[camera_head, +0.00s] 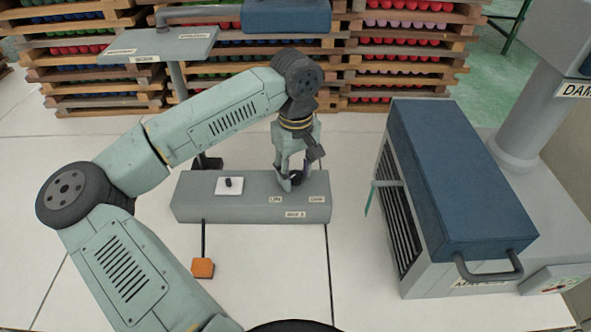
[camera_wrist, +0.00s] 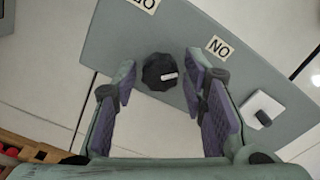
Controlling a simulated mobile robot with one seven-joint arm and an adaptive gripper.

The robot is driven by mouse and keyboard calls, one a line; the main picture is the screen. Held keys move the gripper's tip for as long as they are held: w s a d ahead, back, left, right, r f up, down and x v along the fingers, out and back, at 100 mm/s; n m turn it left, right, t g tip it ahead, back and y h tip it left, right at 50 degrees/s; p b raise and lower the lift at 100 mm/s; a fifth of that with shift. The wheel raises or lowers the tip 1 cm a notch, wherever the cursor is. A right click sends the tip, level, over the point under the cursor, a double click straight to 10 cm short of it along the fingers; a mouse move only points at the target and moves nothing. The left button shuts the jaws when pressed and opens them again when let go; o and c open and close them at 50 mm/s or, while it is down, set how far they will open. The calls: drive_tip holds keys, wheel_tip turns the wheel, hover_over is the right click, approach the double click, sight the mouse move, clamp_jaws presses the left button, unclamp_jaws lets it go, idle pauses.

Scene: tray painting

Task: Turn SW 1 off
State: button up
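No label reading SW 1 is legible. A grey box (camera_head: 250,207) stands on the white floor and carries a white plate with a small black toggle switch (camera_head: 229,183), which also shows in the wrist view (camera_wrist: 263,117). My gripper (camera_head: 290,182) points down at the box's right half. In the wrist view its purple-padded fingers are open, one on each side of the knob, with visible gaps. Height above the knob is unclear.
An orange block (camera_head: 203,267) on a black rod juts from the box's front. A blue-topped vented machine (camera_head: 455,170) with a handle stands right. A grey labelled panel on a post (camera_head: 160,45) and stacked wooden pallets (camera_head: 405,60) stand behind.

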clamp_jaws()
